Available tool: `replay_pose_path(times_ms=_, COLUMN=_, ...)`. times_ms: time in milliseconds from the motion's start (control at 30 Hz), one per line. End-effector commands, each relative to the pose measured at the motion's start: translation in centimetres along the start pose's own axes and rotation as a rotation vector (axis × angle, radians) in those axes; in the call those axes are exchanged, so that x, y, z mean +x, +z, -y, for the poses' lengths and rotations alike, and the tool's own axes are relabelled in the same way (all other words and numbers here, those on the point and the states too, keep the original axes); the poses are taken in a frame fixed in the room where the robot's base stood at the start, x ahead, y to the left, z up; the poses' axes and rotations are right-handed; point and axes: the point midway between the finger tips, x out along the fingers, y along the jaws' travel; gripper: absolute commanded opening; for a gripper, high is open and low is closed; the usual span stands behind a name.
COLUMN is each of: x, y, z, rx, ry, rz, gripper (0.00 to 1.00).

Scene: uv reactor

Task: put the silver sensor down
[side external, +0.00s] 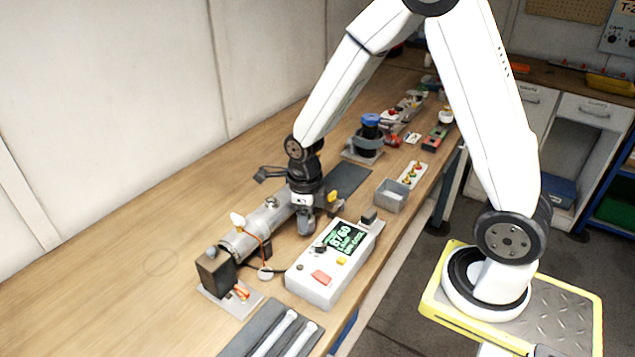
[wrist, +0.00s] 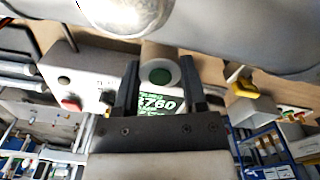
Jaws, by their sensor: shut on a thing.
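My gripper (side external: 305,226) points down between the silver reactor tube and the white control box in the side external view. In the wrist view my gripper (wrist: 160,85) has its two dark fingers on either side of the silver sensor (wrist: 149,55), a short pale cylinder with a green round end face (wrist: 160,76). The fingers are shut on it. In the side external view the sensor is mostly hidden by the gripper, and I cannot tell whether it touches the bench.
The reactor tube (side external: 262,219) lies close left of the gripper. The control box (side external: 318,285) with a lit green display (side external: 345,238) stands close in front. A dark mat (side external: 350,179) lies behind, beside a grey open bin (side external: 381,202). The wooden bench (side external: 130,235) is clear at left.

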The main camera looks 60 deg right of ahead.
Motion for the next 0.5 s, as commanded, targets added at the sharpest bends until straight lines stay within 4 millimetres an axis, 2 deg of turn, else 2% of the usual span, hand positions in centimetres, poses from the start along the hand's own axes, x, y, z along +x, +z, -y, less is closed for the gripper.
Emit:
replay_pose_path(times_ms=167, x=0.5, y=0.0, z=0.0, rx=0.000, ry=0.001, rz=-0.001, gripper=0.00)
replay_pose_path(times_ms=500, x=3.3, y=0.0, z=0.0, rx=0.000, ry=0.001, rz=-0.002, gripper=0.00)
